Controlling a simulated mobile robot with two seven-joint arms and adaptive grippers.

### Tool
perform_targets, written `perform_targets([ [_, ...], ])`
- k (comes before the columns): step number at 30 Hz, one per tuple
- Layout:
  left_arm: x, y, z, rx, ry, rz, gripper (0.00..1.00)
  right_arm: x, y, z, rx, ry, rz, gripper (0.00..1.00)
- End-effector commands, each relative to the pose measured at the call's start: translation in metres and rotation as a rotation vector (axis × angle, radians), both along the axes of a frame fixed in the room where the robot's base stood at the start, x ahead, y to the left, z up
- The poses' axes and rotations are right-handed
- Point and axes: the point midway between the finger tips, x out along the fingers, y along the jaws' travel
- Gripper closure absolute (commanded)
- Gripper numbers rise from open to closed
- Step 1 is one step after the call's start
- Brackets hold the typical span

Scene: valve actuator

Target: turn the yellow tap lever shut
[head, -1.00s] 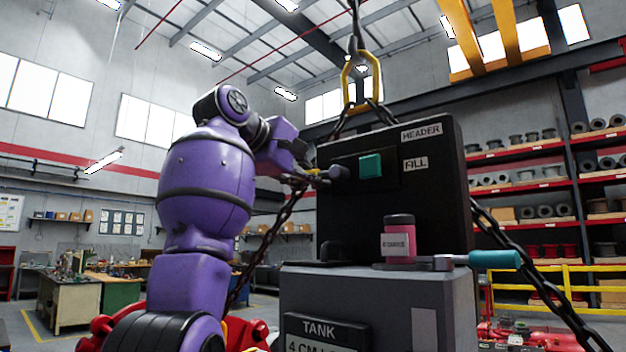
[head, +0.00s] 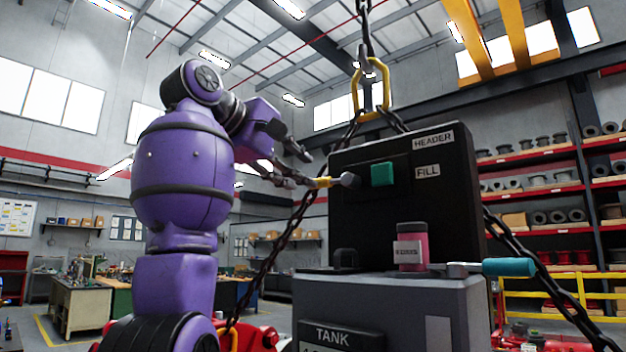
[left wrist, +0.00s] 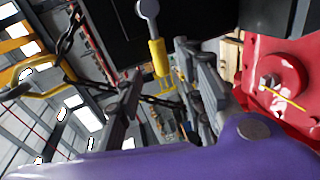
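The yellow tap lever (head: 322,182) sticks out to the left, roughly level, from a round grey pivot (head: 349,180) on the black header box (head: 440,200). In the left wrist view the lever's yellow sleeve (left wrist: 157,57) shows below its grey pivot, between and beyond my fingers. My left gripper (head: 308,170) is open, just left of the lever. One finger is above the lever's line; the lower one ends close to the sleeve's free end. Whether it touches is unclear. My right gripper is not in view.
A green block (head: 383,174) sits right of the pivot. A pink jar (head: 411,250) and a teal-handled lever (head: 508,267) are on the grey tank (head: 400,300). Chains (head: 285,235) slope down both sides from a yellow lifting ring (head: 373,90).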

Motion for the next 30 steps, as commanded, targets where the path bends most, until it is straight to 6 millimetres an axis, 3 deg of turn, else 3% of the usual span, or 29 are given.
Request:
perform_targets([
  [3, -0.019, 0.013, 0.007, -0.001, -0.003, 0.001, 0.65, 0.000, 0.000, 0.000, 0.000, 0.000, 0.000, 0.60],
  [10, -0.038, 0.025, 0.012, -0.001, 0.001, 0.000, 0.65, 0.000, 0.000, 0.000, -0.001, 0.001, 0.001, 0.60],
  [30, -0.036, 0.028, 0.007, 0.006, 0.004, 0.004, 0.65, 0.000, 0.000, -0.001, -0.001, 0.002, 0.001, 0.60],
])
